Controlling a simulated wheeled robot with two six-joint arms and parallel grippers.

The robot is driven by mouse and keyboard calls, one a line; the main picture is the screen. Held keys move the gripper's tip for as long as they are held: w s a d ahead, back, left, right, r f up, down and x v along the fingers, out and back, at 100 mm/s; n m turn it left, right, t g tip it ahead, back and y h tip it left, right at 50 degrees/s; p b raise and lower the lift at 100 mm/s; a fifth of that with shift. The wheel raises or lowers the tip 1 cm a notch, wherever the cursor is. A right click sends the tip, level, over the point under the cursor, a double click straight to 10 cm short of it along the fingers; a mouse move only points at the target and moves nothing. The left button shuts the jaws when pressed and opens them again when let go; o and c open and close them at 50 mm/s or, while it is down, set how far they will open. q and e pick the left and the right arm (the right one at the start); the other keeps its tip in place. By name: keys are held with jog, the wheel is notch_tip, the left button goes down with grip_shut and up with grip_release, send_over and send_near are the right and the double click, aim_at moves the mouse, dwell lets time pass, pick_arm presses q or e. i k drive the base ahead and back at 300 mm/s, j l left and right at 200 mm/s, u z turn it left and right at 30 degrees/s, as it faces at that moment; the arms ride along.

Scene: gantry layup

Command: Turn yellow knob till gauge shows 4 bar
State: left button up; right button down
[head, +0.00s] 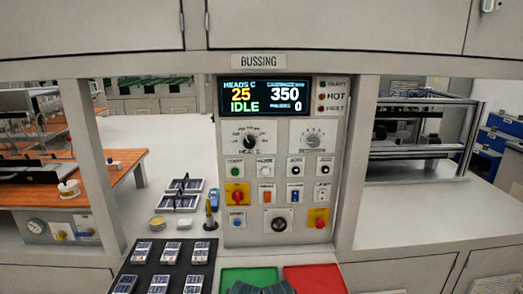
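A small round gauge (36,226) with a white face is on the front panel at the lower left, under the orange-brown worktop. Its needle and scale are too small to read. A small yellow knob (61,236) is just right of the gauge on the same panel. Its turn position cannot be made out.
The BUSSING control panel (276,160) stands in the centre, its display (264,97) reading IDLE. A black tray (165,268) of small panels, a green mat (248,274) and a red mat (315,279) lie before it. A post (100,170) separates it from the gauge area.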

aim_at(61, 235)
jog(key=u, duration=1.5)
